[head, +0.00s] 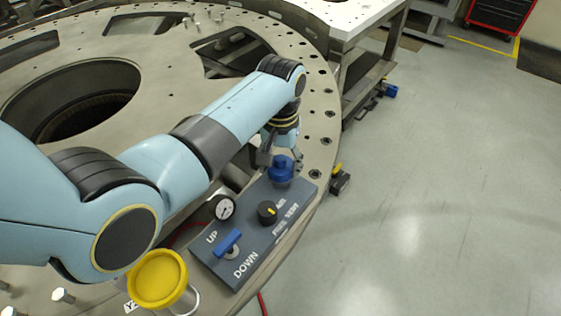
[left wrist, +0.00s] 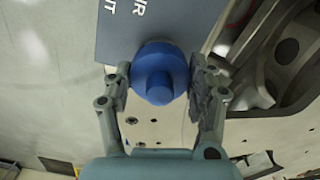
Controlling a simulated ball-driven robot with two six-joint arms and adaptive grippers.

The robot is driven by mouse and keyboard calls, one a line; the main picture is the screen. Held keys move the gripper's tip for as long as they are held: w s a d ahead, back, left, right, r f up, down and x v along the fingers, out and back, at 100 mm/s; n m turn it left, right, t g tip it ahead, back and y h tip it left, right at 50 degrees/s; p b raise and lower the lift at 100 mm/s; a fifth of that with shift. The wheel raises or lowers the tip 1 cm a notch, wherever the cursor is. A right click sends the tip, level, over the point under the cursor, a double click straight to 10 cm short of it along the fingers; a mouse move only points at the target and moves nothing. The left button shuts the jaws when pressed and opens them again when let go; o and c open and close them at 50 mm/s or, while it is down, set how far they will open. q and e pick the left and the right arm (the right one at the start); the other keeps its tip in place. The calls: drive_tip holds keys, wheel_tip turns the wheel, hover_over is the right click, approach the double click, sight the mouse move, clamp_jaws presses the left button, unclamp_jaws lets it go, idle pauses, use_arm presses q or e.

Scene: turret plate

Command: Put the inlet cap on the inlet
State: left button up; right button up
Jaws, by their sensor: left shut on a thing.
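A round blue cap (head: 281,172) with a narrower top is at the far end of the grey control panel (head: 228,262) in the head view. My left gripper (head: 282,158) is over it, with its fingers shut on its sides. In the left wrist view the blue cap (left wrist: 160,78) sits between the two fingertips (left wrist: 161,72), overlapping the panel's edge. The inlet is not visible apart from the cap; I cannot tell whether it lies under it or whether the cap is seated. My right gripper is not in view.
A yellow cup-shaped cap (head: 158,279) stands near the panel's near end. The large metal turret plate (head: 150,48) has holes and openings. Open floor lies at right.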

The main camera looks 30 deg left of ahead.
use_arm(q)
drive_tip(key=shift+f, duration=0.3)
drive_tip(key=shift+f, duration=0.4)
drive_tip(key=shift+f, duration=0.1)
idle(0.7)
drive_tip(key=shift+f+b, duration=0.3)
drive_tip(key=shift+f, duration=0.05)
drive_tip(key=o, duration=1)
drive_tip(key=shift+o, duration=0.3)
drive_tip(key=o, duration=0.3)
